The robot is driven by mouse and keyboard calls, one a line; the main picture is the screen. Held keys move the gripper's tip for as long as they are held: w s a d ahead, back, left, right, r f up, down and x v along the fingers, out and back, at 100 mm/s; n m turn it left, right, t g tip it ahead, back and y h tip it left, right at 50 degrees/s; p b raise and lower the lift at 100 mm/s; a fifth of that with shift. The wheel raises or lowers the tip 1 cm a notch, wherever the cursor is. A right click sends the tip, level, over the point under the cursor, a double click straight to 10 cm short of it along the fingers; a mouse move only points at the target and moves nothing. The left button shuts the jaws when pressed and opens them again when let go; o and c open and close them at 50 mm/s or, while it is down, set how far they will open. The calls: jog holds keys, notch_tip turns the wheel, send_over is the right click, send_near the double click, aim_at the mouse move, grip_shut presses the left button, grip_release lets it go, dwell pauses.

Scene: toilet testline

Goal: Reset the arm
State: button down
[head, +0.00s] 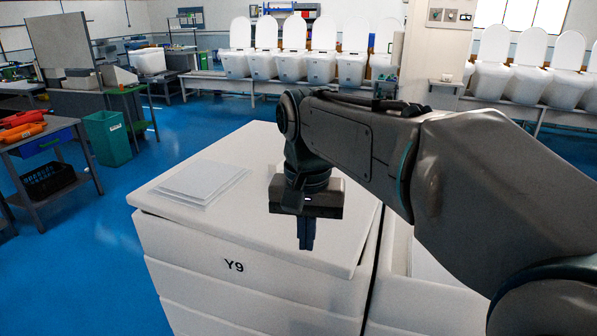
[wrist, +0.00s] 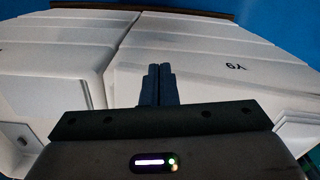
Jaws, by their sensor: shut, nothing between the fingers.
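My gripper (head: 306,243) points down in front of the white stack marked Y9 (head: 312,292) in the head view. Its two dark fingers are together with nothing between them. They also show side by side in the wrist view (wrist: 159,70), over the white stack (wrist: 210,65). My arm reaches in from the right of the head view and bends down at the wrist. I cannot tell how far the fingertips are from the white surface.
Thin white sheets (head: 201,182) lie on the stack's top, left of my gripper. A second white stack (head: 425,300) stands close on the right. A green bin (head: 108,139) and a tool table (head: 45,150) are at left. Blue floor (head: 95,250) is clear between.

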jog(key=s+d+f+n+t, duration=0.2)
jog(key=s+d+f+t, duration=0.1)
jog(key=s+d+f, duration=0.7)
jog(key=d, duration=0.2)
jog(key=shift+d+f+t, duration=0.2)
jog(key=shift+d+t, duration=0.1)
jog(key=shift+d, duration=0.1)
